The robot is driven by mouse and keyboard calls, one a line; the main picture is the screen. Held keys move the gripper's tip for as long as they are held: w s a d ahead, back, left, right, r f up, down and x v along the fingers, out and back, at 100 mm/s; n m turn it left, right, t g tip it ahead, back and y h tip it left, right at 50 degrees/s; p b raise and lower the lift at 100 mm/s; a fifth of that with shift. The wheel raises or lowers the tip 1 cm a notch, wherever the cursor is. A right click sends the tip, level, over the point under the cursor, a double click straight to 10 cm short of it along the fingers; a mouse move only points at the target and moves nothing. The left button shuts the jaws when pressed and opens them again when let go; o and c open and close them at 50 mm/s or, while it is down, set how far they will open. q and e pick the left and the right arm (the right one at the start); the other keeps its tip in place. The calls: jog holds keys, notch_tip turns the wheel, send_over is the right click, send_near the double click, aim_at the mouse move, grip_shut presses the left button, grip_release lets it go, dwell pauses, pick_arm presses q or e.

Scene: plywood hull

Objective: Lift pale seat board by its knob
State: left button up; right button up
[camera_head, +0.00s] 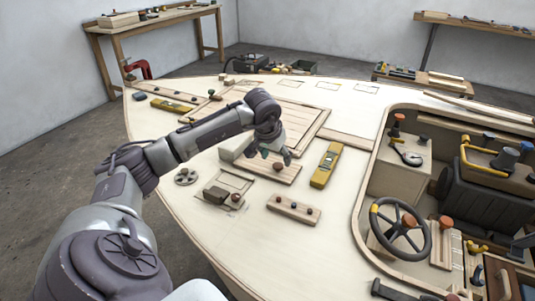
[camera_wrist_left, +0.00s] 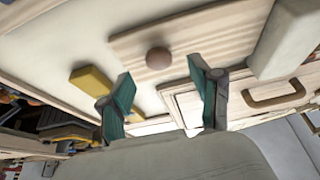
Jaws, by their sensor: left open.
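The pale seat board (camera_head: 290,174) lies flat on the plywood deck, with a round brown knob (camera_head: 277,167) on top. In the left wrist view the board (camera_wrist_left: 205,38) and its knob (camera_wrist_left: 158,57) show clearly. My left gripper (camera_head: 276,154) is open and empty, just above the board close to the knob. In the left wrist view its two green-padded fingers (camera_wrist_left: 160,90) stand apart, with the knob seen between and beyond their tips. The knob appears clear of both fingers. The far part of the board is partly hidden by the gripper in the head view.
A yellow level (camera_head: 327,165) lies right of the board, and a pale block (camera_head: 235,148) stands close at its left. A wooden strip with dark knobs (camera_head: 293,209) lies in front. The cockpit with a steering wheel (camera_head: 400,227) is at right.

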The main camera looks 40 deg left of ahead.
aim_at(278, 165)
pick_arm(q)
jog(key=x, duration=0.4)
jog(key=shift+s+f, duration=0.1)
jog(key=shift+f, duration=0.15)
jog(key=shift+d, duration=0.1)
grip_shut()
jog(key=shift+r, duration=0.1)
